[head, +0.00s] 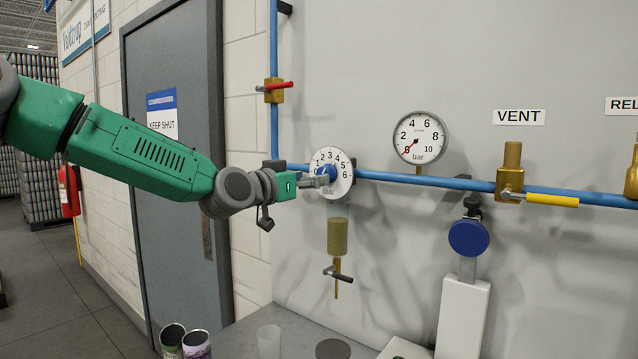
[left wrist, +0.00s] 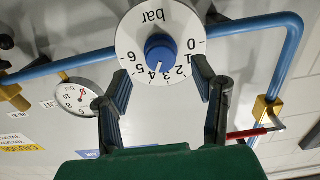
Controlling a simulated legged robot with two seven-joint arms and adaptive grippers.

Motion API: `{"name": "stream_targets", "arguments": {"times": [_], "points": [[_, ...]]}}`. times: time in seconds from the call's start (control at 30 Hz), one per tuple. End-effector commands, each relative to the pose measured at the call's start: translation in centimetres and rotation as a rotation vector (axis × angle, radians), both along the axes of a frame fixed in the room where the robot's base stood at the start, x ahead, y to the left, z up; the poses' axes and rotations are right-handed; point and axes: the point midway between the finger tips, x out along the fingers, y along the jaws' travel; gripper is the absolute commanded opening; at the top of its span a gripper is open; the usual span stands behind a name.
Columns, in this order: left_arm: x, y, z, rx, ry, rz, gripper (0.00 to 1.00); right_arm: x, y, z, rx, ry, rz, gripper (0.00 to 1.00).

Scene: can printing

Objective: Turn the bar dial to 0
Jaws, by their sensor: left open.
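The bar dial (head: 343,166) is a round white plate marked 0 to 6, mounted on the wall at the blue pipe. In the left wrist view the dial (left wrist: 180,24) shows rotated, with its blue knob (left wrist: 162,48) in the middle. A small light mark on the knob seems to lie towards 3 to 4; I cannot tell exactly. My left gripper (head: 325,180) is in front of the dial and partly hides it. In the left wrist view its open fingers (left wrist: 161,72) stand apart, one either side of the knob, with no clear contact. My right gripper is not in view.
A round pressure gauge (head: 420,140) to the right has its red needle near 0. A red-handled valve (head: 275,89) is above left; a yellow-handled VENT valve (head: 512,185) is right. A brass fitting (head: 337,236) hangs below the dial. Cans (head: 196,345) stand on the counter.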

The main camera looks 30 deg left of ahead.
Motion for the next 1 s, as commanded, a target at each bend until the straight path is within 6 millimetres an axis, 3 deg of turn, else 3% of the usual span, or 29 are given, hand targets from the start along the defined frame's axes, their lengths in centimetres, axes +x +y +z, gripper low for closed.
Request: {"name": "stream_targets", "arguments": {"times": [0.1,0.3,0.7,0.73,0.8,0.87,1.0], "points": [[2.0,0.2,0.0,-0.001,0.003,0.001,0.53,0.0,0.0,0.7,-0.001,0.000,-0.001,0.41],[4.2,0.8,-0.2,-0.008,0.001,0.002,0.53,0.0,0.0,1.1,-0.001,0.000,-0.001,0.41],[4.9,0.2,-0.1,-0.005,-0.001,0.001,0.53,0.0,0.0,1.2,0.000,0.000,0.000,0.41],[4.8,0.1,-0.1,-0.004,-0.001,0.001,0.47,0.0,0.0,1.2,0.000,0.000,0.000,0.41],[4.8,0.0,0.0,-0.003,-0.001,0.001,0.23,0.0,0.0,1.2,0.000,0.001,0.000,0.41],[4.8,0.0,0.0,-0.003,-0.001,0.002,0.04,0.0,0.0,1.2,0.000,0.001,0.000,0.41],[4.8,0.2,0.0,-0.004,-0.003,-0.001,0.04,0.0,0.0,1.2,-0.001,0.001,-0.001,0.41]]}}
